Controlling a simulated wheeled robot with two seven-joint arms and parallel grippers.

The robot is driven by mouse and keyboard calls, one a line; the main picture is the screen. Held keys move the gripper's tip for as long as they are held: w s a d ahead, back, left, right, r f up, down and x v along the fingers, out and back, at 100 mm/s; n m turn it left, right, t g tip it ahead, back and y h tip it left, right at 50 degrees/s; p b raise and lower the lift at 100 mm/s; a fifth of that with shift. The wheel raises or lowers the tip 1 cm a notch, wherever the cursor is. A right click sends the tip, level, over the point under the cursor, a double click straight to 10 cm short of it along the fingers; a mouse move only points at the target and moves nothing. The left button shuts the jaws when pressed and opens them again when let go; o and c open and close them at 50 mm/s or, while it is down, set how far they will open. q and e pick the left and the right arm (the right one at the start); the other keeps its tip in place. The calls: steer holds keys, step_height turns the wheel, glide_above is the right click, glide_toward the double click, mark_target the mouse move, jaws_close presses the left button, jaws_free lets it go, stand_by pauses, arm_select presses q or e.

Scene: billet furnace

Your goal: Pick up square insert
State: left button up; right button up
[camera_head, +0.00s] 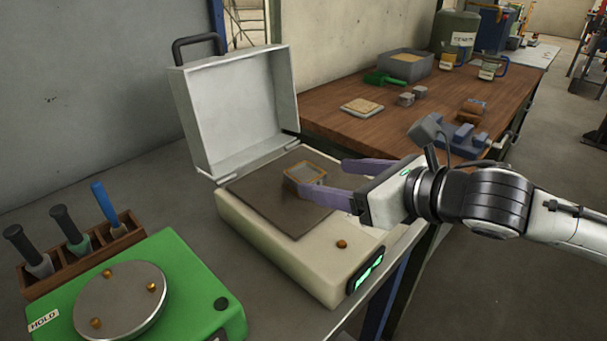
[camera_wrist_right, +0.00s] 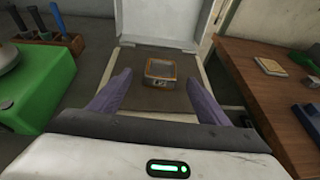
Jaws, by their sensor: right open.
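The square insert looks to be the small block with a tan-orange rim and grey sides (camera_head: 305,171). It sits on the dark top plate of a cream box-shaped machine (camera_head: 285,262) with its lid raised. It also shows in the right wrist view (camera_wrist_right: 161,73), ahead of my right gripper and between the lines of its fingers. My right gripper (camera_head: 322,181) is open and empty, with purple fingers on either side of the block's near end. In the head view one finger overlaps the block's edge; I cannot tell whether they touch. My left gripper is not in view.
The machine's raised lid (camera_head: 235,105) stands behind the block. A green machine with a round metal plate (camera_head: 120,300) and a wooden rack of handled tools (camera_head: 80,255) are at left. A wooden table (camera_head: 350,127) with a grey bin (camera_head: 404,66) and small blocks is behind right.

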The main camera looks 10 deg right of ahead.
mark_target(312, 177)
steer(key=x, duration=0.6)
steer(key=shift+w+f, duration=0.25)
steer(key=shift+f, duration=0.15)
jaws_close()
steer(key=shift+r, duration=0.25)
